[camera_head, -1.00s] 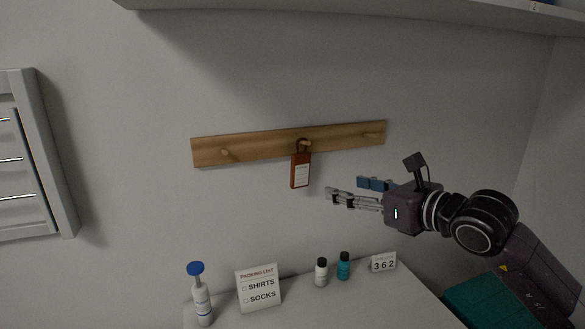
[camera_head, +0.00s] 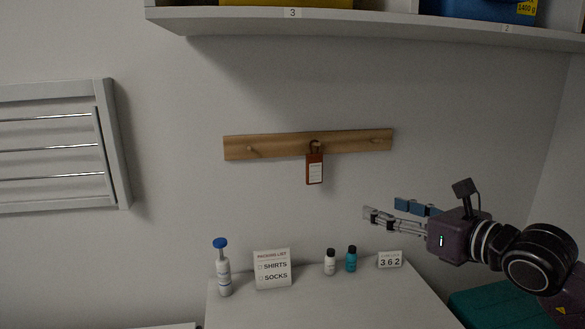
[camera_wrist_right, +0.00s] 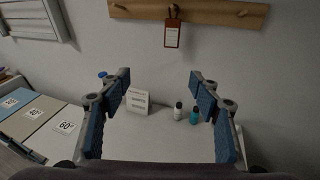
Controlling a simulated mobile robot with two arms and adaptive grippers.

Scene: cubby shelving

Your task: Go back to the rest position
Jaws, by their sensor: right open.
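My right gripper (camera_head: 384,211) is open and empty in the head view, in front of the wall at the right, below and right of the peg rail. In the right wrist view its two blue-padded fingers (camera_wrist_right: 159,105) stand wide apart with nothing between them that they touch. A red-brown tag (camera_head: 315,168) hangs from the middle peg of the wooden peg rail (camera_head: 275,147), apart from the gripper. The tag also shows in the right wrist view (camera_wrist_right: 172,34). My left gripper is not in view.
A white counter (camera_head: 320,305) below carries a blue-capped bottle (camera_head: 223,272), a packing list sign (camera_head: 272,268), a white bottle (camera_head: 330,263), a teal bottle (camera_head: 351,260) and a number block (camera_head: 389,260). A shelf (camera_head: 380,23) overhangs above. A grey rack (camera_head: 60,148) hangs at left.

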